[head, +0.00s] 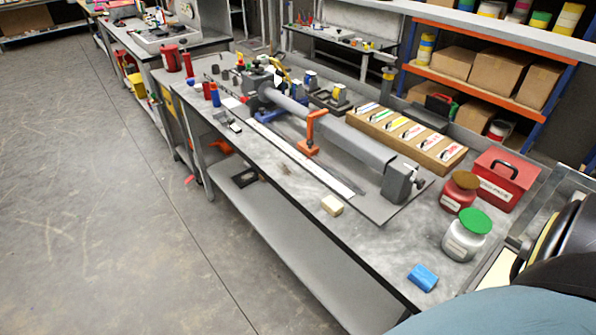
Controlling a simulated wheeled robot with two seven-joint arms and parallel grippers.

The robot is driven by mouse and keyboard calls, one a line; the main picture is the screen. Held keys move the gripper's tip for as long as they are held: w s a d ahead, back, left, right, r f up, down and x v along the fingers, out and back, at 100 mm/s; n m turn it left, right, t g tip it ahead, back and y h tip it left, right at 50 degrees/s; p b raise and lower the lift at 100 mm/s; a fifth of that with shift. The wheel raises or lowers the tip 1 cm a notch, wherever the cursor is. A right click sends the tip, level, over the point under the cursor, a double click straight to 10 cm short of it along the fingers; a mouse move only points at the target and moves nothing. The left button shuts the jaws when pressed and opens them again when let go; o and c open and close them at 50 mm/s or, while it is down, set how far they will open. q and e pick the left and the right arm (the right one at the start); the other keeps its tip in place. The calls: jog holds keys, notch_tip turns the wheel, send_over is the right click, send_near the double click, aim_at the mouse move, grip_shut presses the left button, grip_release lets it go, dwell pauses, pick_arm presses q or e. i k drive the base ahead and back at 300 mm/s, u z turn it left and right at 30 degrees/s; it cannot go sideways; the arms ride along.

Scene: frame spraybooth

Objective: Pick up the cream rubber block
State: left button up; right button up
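The cream rubber block (332,205) lies on the grey workbench (368,247) near its front edge. It sits just in front of the long fixture's base plate and appears clear of other objects. Neither of my grippers shows in the head view.
Behind the block stands a long grey clamp fixture (350,140) with an orange clamp (310,135). To the right are a blue object (422,277), a green-lidded jar (467,236), a brown-lidded red jar (459,192) and a red box (503,180). Bare bench lies right of the block.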

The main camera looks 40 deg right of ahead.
aim_at(332, 206)
jog(key=i, duration=0.7)
jog(key=z, duration=3.25)
jog(key=i, duration=0.4)
jog(key=u, duration=1)
